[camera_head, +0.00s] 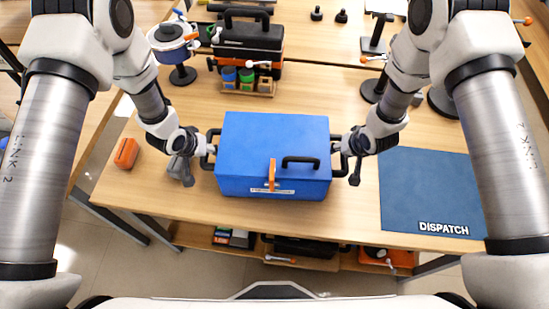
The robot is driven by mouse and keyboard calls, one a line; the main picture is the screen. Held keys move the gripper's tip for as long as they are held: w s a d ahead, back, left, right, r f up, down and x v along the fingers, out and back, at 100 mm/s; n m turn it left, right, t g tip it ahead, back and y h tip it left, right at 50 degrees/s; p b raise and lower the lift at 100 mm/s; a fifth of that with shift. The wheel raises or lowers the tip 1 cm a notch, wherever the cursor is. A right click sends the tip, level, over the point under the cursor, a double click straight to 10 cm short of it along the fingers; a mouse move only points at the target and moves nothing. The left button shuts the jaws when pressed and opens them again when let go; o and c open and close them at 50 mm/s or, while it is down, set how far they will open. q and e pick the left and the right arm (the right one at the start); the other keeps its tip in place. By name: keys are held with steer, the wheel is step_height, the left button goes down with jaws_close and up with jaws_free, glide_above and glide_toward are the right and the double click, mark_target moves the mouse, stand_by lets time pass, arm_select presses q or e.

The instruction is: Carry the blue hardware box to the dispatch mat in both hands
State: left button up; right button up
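The blue hardware box (272,140) is near the middle of the wooden table, lid shut, with an orange latch and a black handle on its front part. It has a black handle on each side. My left gripper (209,149) is at the box's left side handle, and my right gripper (338,148) is at its right side handle. The fingers are small and dark against the black handles, so I cannot tell whether they are closed on them. The dark blue dispatch mat (425,185), marked DISPATCH, lies to the right of the box, bare and apart from it.
An orange block (126,153) lies on the left of the table. Behind the box are a rack of coloured jars (246,82), a black toolbox (247,40) and a round blue-topped stand (174,38). Black stands (374,45) are at back right. A shelf below holds items.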

arm_select(q)
jaws_close()
arm_select(e)
jaws_close()
arm_select(q)
steer(key=shift+r, duration=0.15)
arm_select(e)
steer(key=shift+r, duration=0.15)
